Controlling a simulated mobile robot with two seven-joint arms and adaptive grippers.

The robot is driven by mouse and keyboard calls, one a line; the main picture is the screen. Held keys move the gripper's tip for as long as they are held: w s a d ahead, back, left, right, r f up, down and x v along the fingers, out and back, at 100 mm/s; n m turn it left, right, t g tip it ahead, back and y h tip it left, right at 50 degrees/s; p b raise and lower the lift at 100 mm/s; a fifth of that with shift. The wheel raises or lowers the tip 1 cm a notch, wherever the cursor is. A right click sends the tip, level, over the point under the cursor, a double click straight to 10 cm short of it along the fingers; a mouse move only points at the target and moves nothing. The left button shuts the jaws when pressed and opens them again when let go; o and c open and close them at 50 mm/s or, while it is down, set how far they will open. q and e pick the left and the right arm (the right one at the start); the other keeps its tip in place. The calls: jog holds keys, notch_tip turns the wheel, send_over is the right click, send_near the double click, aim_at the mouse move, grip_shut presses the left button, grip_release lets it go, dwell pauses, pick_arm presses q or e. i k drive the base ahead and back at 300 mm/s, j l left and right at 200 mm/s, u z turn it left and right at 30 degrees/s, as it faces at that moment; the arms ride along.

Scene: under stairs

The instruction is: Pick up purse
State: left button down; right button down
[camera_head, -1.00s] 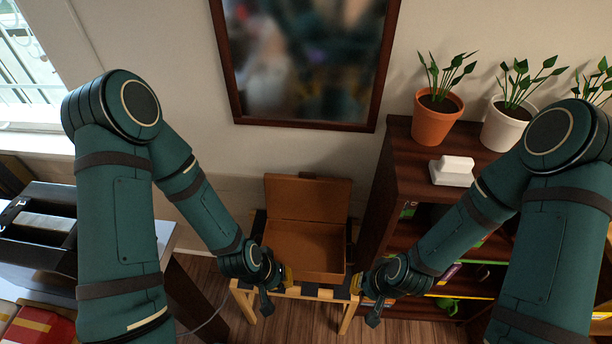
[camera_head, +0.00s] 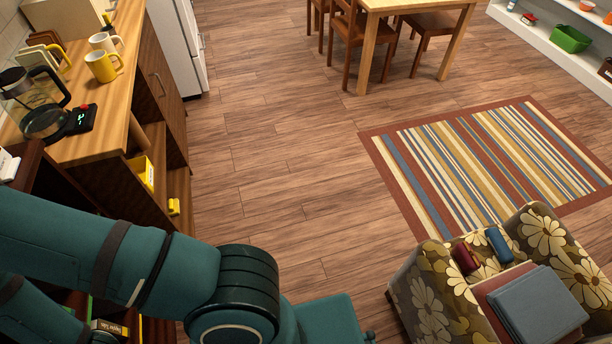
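I cannot make out a purse in the current head view. One of my teal arms crosses the lower left, and its elbow is at the bottom edge. Neither gripper is in view, so I cannot see whether they are open or holding anything. A flowered armchair (camera_head: 427,305) stands at the lower right. A grey-blue folded or stacked item (camera_head: 540,305) lies on it, with a small dark red roll (camera_head: 464,259) and a small blue roll (camera_head: 499,245) beside it.
A wooden counter (camera_head: 112,130) at left holds mugs and a coffee maker (camera_head: 38,105). A striped rug (camera_head: 490,165) lies on open wood floor (camera_head: 270,170). A table (camera_head: 415,5) with chairs (camera_head: 352,45) stands at the back; a white shelf (camera_head: 555,55) is far right.

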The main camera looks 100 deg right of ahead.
aim_at(467, 259)
jog(key=z, duration=5.3)
